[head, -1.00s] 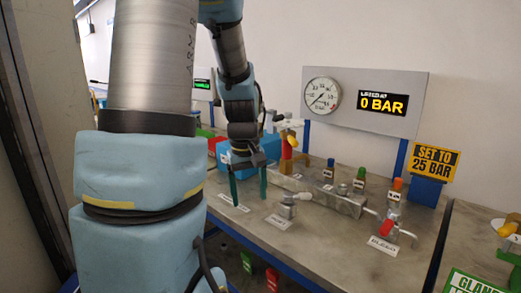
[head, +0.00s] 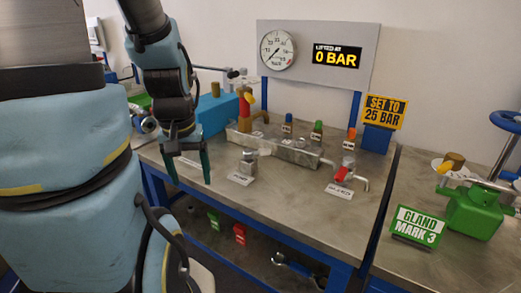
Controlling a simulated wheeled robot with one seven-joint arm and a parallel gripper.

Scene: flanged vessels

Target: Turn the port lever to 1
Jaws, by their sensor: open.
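My gripper (head: 188,166) hangs over the left part of the bench, fingers pointing down. Its two green fingers are apart with nothing between them. To its right stands a small metal valve (head: 248,163) with a pale handle pointing right; its label (head: 240,179) is too small to read. Behind it lies a long metal block (head: 285,147) with blue (head: 288,118), green (head: 318,126) and orange (head: 351,134) markers above small tags. Further right is a valve with a red handle (head: 341,174), labelled BLEED. I cannot tell for certain which lever is the port lever.
The gauge panel (head: 376,40) reads 0 BAR. A "SET TO 25 BAR" sign (head: 386,110) stands at the bench's back right. A green vessel (head: 474,209) and GLAND MARK 3 sign (head: 418,226) are right.

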